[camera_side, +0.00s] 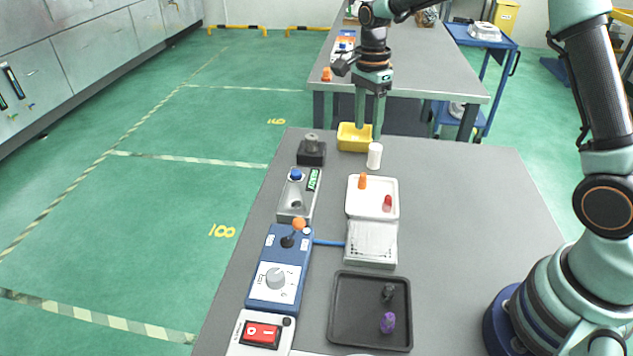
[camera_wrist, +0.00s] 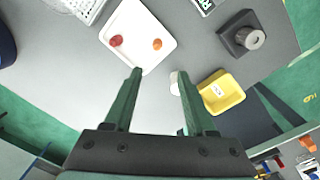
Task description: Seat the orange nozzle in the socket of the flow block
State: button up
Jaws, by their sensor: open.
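The orange nozzle (camera_side: 362,181) stands in a white tray (camera_side: 351,209), with a red piece (camera_side: 388,203) nearer the camera. In the wrist view, the orange nozzle (camera_wrist: 157,44) lies ahead of my fingertips, apart from them. My gripper (camera_side: 368,132) is open and empty, pointing down near the yellow bin. It also shows in the wrist view (camera_wrist: 159,72), with the tray beyond it. A dark block with a grey round top (camera_side: 311,150) stands left of the bin; it may be the flow block. I cannot make out its socket.
A yellow bin (camera_side: 353,137) and a white cylinder (camera_side: 375,155) stand close to my gripper. A grey unit with a blue knob (camera_side: 297,195), a blue joystick box (camera_side: 280,264) and a black tray (camera_side: 338,310) lie nearer the camera. The table's right side is clear.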

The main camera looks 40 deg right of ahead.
send_over(363, 174)
notch_tip(363, 174, down, 7)
notch_tip(363, 174, down, 4)
jog(key=shift+r, duration=0.25)
jog(key=shift+f, duration=0.65)
grip_shut()
